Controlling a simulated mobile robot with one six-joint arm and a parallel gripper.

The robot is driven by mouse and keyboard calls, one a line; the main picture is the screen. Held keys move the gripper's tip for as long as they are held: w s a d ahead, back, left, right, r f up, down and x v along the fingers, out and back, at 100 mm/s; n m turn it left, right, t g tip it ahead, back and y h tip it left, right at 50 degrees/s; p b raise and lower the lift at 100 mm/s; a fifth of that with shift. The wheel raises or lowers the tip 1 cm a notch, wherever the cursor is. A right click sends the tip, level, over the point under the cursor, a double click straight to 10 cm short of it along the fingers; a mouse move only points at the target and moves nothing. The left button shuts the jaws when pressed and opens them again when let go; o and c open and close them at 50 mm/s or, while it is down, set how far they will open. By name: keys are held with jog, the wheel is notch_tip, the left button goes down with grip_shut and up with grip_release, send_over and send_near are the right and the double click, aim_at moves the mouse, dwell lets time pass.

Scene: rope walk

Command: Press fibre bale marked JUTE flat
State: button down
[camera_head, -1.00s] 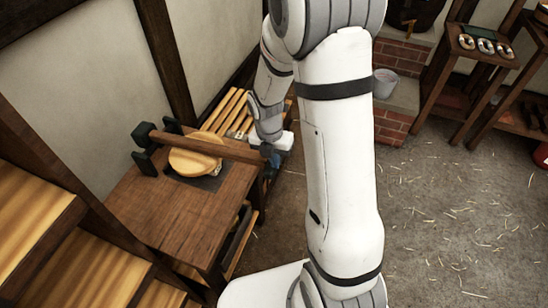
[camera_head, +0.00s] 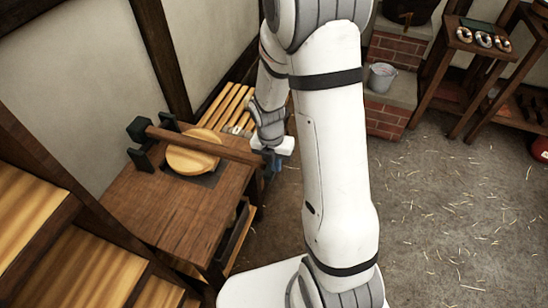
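A round, straw-coloured thing (camera_head: 192,158) lies on a dark plate (camera_head: 212,178) on the wooden bench (camera_head: 165,212). It may be the bale or a press disc; I can read no JUTE mark. A long brown wooden bar (camera_head: 215,146) crosses above it, running from dark green posts (camera_head: 139,129) at the left to my gripper. My gripper (camera_head: 270,168) points down at the bar's right end, with its dark blue fingers at or very near the bar. The fingers are small and partly hidden, so their opening and any hold are unclear.
A slatted rack (camera_head: 229,103) stands behind the bench by the wall. Yellowish wooden steps or shelves (camera_head: 75,270) fill the lower left. A grey bucket (camera_head: 382,77) stands on brickwork at the upper right. The straw-strewn floor (camera_head: 450,200) at the right is clear.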

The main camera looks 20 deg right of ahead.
notch_tip(320, 180, up, 15)
jog(key=w+p, duration=0.1)
jog(key=w, duration=0.1)
jog(key=shift+y, duration=0.3)
jog(key=f, duration=0.9)
jog(key=s+f, duration=0.1)
jog(key=f, duration=0.3)
jog(key=shift+a+f, duration=0.1)
jog(key=shift+f, duration=0.25)
